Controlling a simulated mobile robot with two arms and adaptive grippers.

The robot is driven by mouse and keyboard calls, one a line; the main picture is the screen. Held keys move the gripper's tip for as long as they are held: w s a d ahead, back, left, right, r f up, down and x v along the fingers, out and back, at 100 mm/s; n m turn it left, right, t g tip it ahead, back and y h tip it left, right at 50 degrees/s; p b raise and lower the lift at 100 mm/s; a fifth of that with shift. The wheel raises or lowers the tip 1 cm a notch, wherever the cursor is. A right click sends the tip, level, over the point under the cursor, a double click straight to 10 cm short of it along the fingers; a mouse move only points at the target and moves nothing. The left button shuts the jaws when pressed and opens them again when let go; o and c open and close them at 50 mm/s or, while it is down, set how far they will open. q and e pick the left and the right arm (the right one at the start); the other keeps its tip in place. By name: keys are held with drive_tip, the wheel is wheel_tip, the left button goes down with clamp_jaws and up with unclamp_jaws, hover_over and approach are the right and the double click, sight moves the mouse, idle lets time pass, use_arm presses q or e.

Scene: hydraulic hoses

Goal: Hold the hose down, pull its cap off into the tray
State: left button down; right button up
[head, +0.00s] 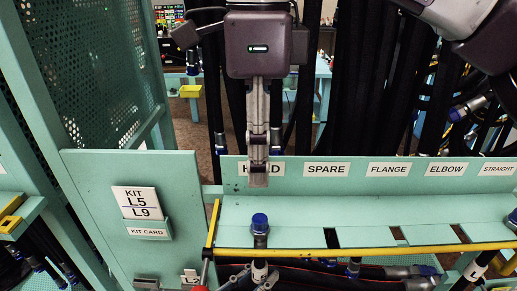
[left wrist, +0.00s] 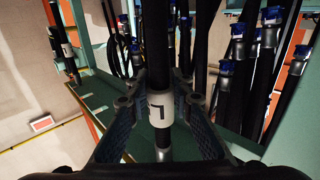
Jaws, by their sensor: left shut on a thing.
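A hose end with a blue cap (head: 260,221) stands upright at the front yellow edge of the teal shelf in the head view. My left gripper (head: 259,277) is below the cap, shut on the hose at its white label. In the left wrist view my left gripper (left wrist: 160,104) has a finger on each side of the black hose (left wrist: 157,60) and its white label (left wrist: 160,106). My right gripper (head: 258,178) points down from above, with its tips over the shelf's label strip, above the cap in the picture and apart from it. Its fingers overlap, so their opening is unclear.
The teal shelf (head: 300,212) has a label strip reading SPARE, FLANGE, ELBOW, STRAIGHT and a yellow front rail (head: 370,250). A kit card panel (head: 140,210) stands at left. Several capped hoses (left wrist: 226,75) hang nearby. Other hoses lie below the rail.

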sight(259, 218)
use_arm(q)
drive_tip(key=shift+r, duration=0.1)
use_arm(e)
wheel_tip(259, 218, down, 12)
drive_tip(key=shift+r, duration=0.1)
idle(0.4)
clamp_jaws()
drive_tip(key=shift+r, duration=0.2)
idle(0.9)
drive_tip(key=shift+r, duration=0.9)
drive_tip(key=shift+r, duration=0.1)
